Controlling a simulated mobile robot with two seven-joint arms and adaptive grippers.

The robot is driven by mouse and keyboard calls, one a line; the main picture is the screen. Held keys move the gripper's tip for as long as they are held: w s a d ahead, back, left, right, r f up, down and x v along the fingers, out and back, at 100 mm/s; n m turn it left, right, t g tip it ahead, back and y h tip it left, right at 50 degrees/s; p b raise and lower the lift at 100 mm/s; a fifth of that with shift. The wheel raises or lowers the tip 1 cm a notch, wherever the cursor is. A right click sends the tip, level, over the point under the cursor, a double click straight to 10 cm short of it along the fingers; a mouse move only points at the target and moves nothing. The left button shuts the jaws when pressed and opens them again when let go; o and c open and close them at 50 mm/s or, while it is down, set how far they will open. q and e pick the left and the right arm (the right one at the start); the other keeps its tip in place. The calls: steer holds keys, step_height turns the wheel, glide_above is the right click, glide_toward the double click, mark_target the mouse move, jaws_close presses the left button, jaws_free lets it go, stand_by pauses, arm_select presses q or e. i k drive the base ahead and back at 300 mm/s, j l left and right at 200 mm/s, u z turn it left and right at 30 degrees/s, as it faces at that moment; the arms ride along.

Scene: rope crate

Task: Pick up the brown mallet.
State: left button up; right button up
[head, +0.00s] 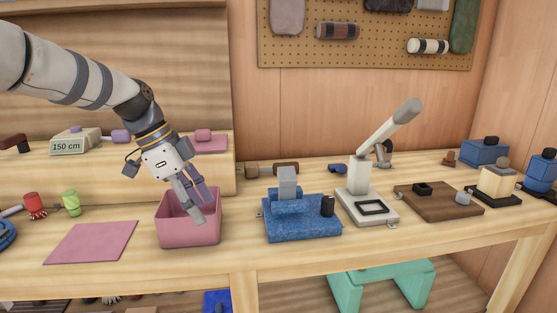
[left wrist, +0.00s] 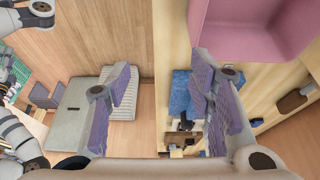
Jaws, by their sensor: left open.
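A brown mallet (head: 272,169) appears to lie on the bench at the back, behind the blue fixture and right of the pink crate. A brown piece (left wrist: 290,102) at the right of the left wrist view may be it; I cannot tell for sure. My left gripper (head: 203,205) points down over the pink crate (head: 190,238), left of the mallet and apart from it. In the left wrist view its two purple-padded fingers (left wrist: 162,100) are wide apart with nothing between them. My right gripper is not in view.
A blue fixture (head: 300,226) with a grey block stands right of the crate. A white lever press (head: 365,204) and a brown board (head: 437,204) are further right. A flat pink mat (head: 92,242) lies left. A raised shelf (head: 200,171) runs behind the crate.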

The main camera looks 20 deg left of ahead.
mark_target(252, 171)
steer(key=i, duration=1.45)
